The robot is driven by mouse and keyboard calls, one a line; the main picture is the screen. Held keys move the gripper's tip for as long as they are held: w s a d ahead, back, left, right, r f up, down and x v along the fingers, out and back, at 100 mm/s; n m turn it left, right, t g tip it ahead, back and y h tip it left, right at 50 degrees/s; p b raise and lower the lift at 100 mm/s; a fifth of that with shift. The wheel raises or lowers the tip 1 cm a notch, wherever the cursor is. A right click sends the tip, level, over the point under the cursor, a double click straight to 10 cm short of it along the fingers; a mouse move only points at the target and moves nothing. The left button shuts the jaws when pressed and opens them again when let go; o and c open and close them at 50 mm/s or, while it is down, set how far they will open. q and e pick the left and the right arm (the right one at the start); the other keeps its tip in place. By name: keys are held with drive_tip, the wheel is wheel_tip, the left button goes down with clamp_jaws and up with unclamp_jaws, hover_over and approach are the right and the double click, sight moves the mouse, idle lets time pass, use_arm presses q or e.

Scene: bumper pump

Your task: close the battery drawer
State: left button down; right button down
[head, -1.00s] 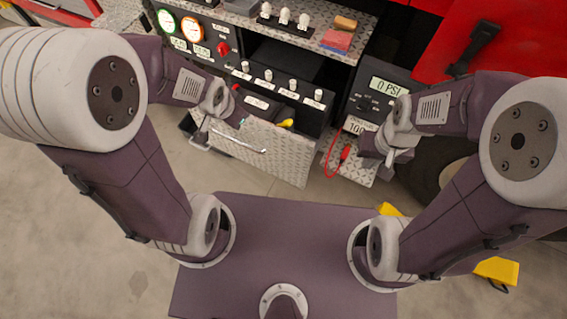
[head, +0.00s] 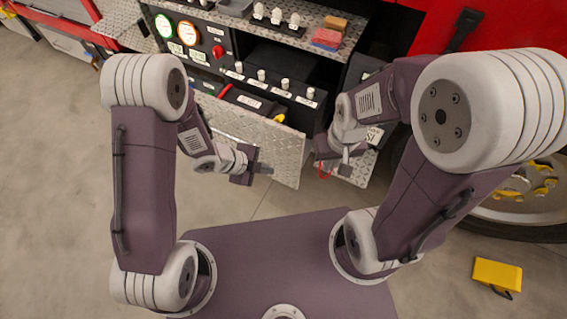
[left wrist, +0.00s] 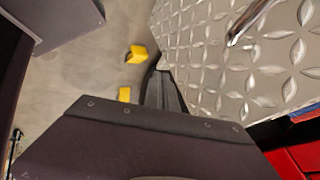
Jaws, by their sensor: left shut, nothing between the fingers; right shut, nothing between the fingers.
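The battery drawer has a diamond-plate front (head: 287,150) with a bar handle and stands open below the control panel. A dark battery (head: 250,101) and a yellow item show inside, behind the front. My left gripper (head: 264,168) is shut and empty, just outside the front near its lower right part; I cannot tell if it touches. In the left wrist view, the diamond plate (left wrist: 215,75) fills the right side, beside a dark finger of my left gripper (left wrist: 165,88).
Knobs (head: 285,84) and gauges (head: 188,33) line the panel above the drawer. A shelf above holds bulbs and coloured blocks (head: 327,38). A wheel (head: 515,205) and a yellow chock (head: 497,274) are at right. Floor at left is clear.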

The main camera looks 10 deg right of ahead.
sight(292, 163)
use_arm(q)
drive_tip(key=w+d+f, duration=0.1)
drive_tip(key=d, duration=0.1)
drive_tip(key=w+d+f, duration=0.3)
drive_tip(key=d+f, duration=0.1)
drive_tip(key=shift+w, duration=0.2)
drive_tip(key=shift+w+d, duration=0.1)
